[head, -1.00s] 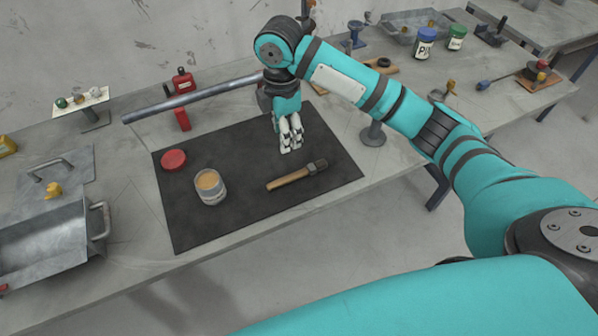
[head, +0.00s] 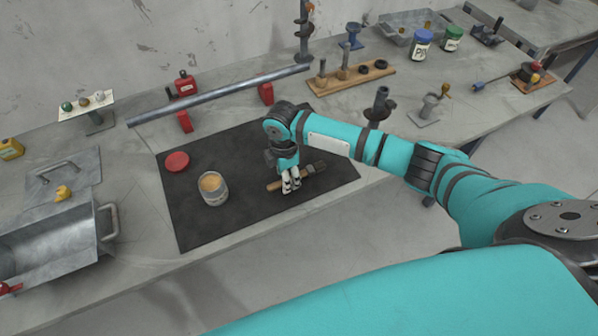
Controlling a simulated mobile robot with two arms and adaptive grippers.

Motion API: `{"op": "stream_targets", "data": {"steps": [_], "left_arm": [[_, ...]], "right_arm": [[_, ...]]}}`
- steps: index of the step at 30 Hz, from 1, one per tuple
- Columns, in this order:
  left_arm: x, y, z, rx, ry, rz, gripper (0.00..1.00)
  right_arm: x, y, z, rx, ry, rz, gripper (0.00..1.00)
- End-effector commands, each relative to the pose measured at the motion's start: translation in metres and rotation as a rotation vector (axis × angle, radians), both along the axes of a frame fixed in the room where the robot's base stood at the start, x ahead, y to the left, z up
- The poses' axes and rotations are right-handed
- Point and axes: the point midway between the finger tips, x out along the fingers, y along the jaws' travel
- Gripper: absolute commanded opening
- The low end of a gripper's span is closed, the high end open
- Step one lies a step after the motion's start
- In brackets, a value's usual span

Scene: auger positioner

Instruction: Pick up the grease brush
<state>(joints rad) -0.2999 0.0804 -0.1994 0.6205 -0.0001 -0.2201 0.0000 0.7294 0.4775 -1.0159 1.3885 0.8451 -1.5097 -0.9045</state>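The grease brush (head: 315,169) lies on the black mat (head: 215,233), its wooden handle pointing left and its dark bristle end to the right. My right gripper (head: 291,187) points down over the brush's handle, and its fingers hide part of it. The fingers look a little apart on either side of the handle, but I cannot tell whether they press on it. My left gripper is not in view.
An open grease tin (head: 213,189) and a red lid (head: 177,162) are on the mat to the left. A long metal tube (head: 220,94) rests on red stands behind. A metal toolbox (head: 50,246) stands at the left.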

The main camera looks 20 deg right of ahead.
Motion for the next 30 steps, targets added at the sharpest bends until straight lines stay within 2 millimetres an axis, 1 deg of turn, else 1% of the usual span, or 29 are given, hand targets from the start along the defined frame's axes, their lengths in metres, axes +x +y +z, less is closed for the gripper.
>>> {"op": "stream_targets", "data": {"steps": [3, 9, 10, 20, 21, 30], "left_arm": [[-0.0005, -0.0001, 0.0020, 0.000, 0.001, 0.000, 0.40], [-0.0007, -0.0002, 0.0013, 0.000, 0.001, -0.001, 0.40], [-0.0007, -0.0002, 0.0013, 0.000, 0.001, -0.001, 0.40], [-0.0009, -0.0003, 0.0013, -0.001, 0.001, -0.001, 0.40], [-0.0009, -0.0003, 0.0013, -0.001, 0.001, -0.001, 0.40], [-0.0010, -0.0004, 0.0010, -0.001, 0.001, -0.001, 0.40]], "right_arm": [[-0.0006, -0.0001, -0.0085, -0.001, 0.001, 0.001, 0.46], [-0.0005, -0.0001, -0.0098, 0.000, 0.000, 0.001, 0.46], [-0.0005, -0.0001, -0.0097, 0.000, 0.000, 0.001, 0.45], [-0.0003, -0.0001, -0.0092, 0.000, 0.000, 0.001, 0.02], [-0.0003, -0.0002, -0.0092, 0.000, 0.000, 0.001, 0.00], [-0.0001, -0.0002, -0.0086, 0.000, -0.001, 0.001, 0.00]]}}
